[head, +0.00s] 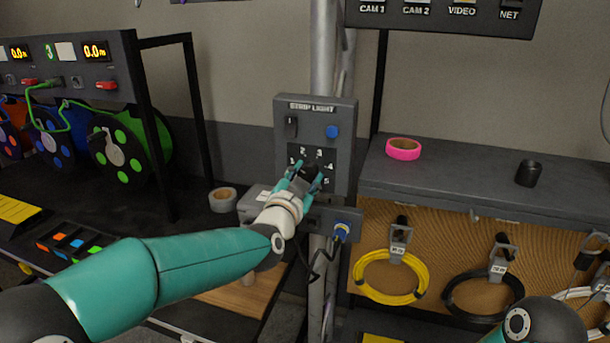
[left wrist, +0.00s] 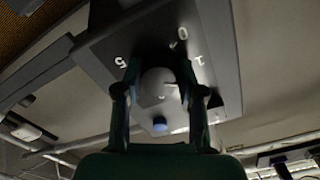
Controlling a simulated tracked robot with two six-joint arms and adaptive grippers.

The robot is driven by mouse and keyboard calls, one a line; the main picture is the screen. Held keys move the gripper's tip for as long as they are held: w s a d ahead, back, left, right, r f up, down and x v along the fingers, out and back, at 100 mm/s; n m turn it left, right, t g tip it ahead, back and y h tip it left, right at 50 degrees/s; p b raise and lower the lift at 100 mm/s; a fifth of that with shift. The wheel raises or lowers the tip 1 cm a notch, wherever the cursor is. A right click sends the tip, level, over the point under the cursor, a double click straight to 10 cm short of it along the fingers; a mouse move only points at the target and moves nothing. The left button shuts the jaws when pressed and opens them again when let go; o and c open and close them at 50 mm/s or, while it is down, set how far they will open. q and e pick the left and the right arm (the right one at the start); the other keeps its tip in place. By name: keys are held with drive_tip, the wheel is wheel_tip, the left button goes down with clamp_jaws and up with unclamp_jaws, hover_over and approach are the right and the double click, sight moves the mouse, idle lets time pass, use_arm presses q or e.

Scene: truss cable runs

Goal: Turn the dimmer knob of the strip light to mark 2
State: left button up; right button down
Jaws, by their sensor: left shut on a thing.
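The strip light control box (head: 345,125) is grey, on a pole, with a rocker switch (head: 291,127), a blue button (head: 332,131) and a black dial plate numbered around the knob. My left gripper (head: 303,177) is shut on the dark dimmer knob (head: 310,171), its fingers on either side. In the left wrist view, the round knob (left wrist: 158,86) sits between the fingers (left wrist: 160,95). Its pale pointer line points right, below the 1; the mark it meets is hidden by a finger. The 5, 0 and 1 show there. My right gripper is out of view.
A blue plug (head: 341,231) with a hanging cable is below the box. Right is a shelf (head: 455,180) with pink tape (head: 403,149) and a black cup (head: 528,173), above a yellow cable coil (head: 392,277). Cable reels (head: 118,150) stand at left.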

use_arm(q)
drive_tip(key=m+p, duration=0.1)
drive_tip(key=m, duration=0.5)
drive_tip(key=shift+m, duration=0.3)
idle(0.4)
drive_tip(key=o, duration=1.1)
drive_tip(key=shift+o, duration=0.2)
drive_tip(key=v, duration=1.2)
